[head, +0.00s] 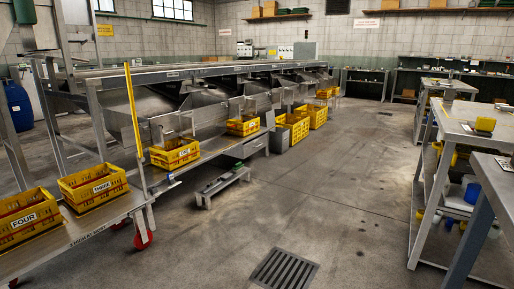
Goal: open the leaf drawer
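Neither of my grippers is in view.
The roller sizer (190,71) runs along the left, with yellow crates before it, including a crate marked THREE (94,187) and one marked FOUR (29,217). A low step (222,187) stands before the shelf. Workbenches (488,127) line the right. The middle floor is clear around a drain grate (284,268).

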